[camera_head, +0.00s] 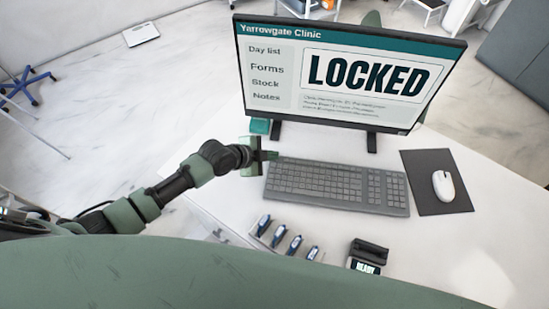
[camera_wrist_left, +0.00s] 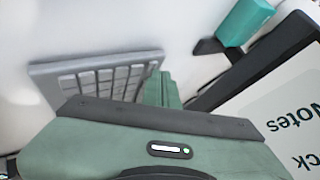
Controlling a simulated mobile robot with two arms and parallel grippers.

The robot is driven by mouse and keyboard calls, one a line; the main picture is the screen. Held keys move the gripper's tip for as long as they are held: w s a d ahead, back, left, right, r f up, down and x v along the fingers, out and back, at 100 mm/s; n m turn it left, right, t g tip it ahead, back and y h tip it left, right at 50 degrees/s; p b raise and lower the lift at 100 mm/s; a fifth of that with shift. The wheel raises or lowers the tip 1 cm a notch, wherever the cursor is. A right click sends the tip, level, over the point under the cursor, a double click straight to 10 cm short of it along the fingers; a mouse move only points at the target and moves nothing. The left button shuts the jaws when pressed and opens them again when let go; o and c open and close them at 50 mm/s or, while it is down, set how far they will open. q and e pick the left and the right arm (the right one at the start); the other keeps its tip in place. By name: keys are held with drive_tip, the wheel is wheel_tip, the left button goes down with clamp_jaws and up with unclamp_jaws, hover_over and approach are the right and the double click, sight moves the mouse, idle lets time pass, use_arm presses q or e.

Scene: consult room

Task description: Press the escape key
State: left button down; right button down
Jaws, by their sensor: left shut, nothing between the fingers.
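The grey keyboard (camera_head: 338,187) lies on the white desk in front of the monitor. Its escape key, at the back left corner, is too small to make out and may be hidden by my fingers. My left gripper (camera_head: 274,156) is shut and empty, with its fingertips at that corner in the head view. My right gripper is not in view.
The monitor (camera_head: 345,75) reading "LOCKED" stands behind the keyboard. A teal object (camera_head: 260,126) is beside its stand. A mouse (camera_head: 443,186) lies on a dark mat (camera_head: 418,167) at right. Several blue pen-like items (camera_head: 279,236) and a black "READY" device (camera_head: 367,257) are in front.

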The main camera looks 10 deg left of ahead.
use_arm(q)
drive_tip(key=shift+r, duration=0.1)
idle(0.3)
drive_tip(key=shift+r+p, duration=0.65)
drive_tip(key=shift+p, duration=0.05)
wheel_tip(320, 180, up, 5)
drive_tip(key=p, duration=0.4)
idle(0.3)
idle(0.5)
